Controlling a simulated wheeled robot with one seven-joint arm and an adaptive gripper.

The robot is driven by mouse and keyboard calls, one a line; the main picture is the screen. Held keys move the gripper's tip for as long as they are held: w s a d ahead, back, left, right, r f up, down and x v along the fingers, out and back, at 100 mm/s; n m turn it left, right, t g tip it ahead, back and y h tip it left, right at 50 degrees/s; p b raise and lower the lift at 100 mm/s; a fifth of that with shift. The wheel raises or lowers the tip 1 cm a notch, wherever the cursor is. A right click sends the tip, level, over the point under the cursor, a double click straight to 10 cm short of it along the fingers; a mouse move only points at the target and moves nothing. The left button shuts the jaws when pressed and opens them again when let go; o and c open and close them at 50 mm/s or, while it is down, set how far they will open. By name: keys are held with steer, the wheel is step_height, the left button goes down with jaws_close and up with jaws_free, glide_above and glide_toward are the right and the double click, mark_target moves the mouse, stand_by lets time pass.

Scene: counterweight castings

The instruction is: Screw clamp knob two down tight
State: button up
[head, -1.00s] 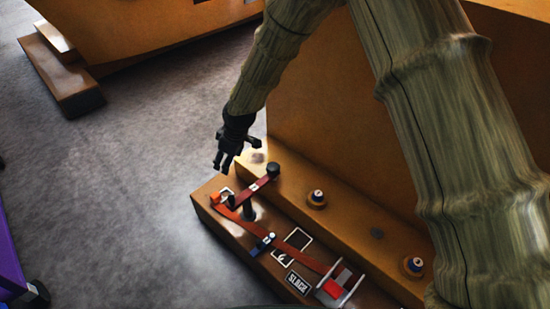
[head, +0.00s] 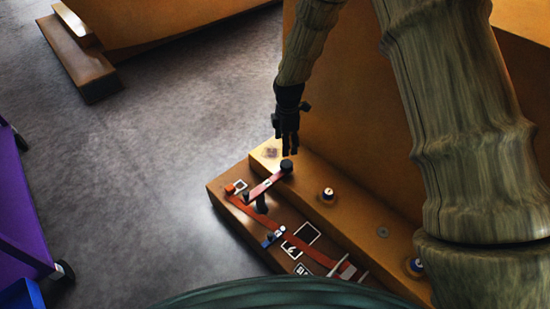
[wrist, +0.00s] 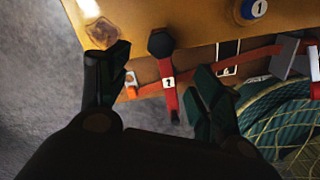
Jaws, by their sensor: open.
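A round knob with a blue band and white top (head: 328,194) sits on the brown casting ledge. In the wrist view its top (wrist: 258,9) reads 1. A similar knob (head: 416,266) sits farther along the ledge at the lower right, partly cut off by my arm; its number is not legible. In the wrist view my open fingers (wrist: 155,62) spread to either side of the red bar.
A lower step (head: 222,197) carries an orange strap (head: 268,221), a blue clip (head: 272,239) and a silver buckle (head: 343,268). A tall brown casting wall rises behind the ledge. A purple cart (head: 22,225) stands at left. Grey floor between is clear.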

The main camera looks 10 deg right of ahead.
mark_target(286, 164)
step_height(286, 164, down, 11)
steer(key=b, duration=0.3)
steer(key=shift+b, duration=0.4)
steer(key=shift+r, duration=0.1)
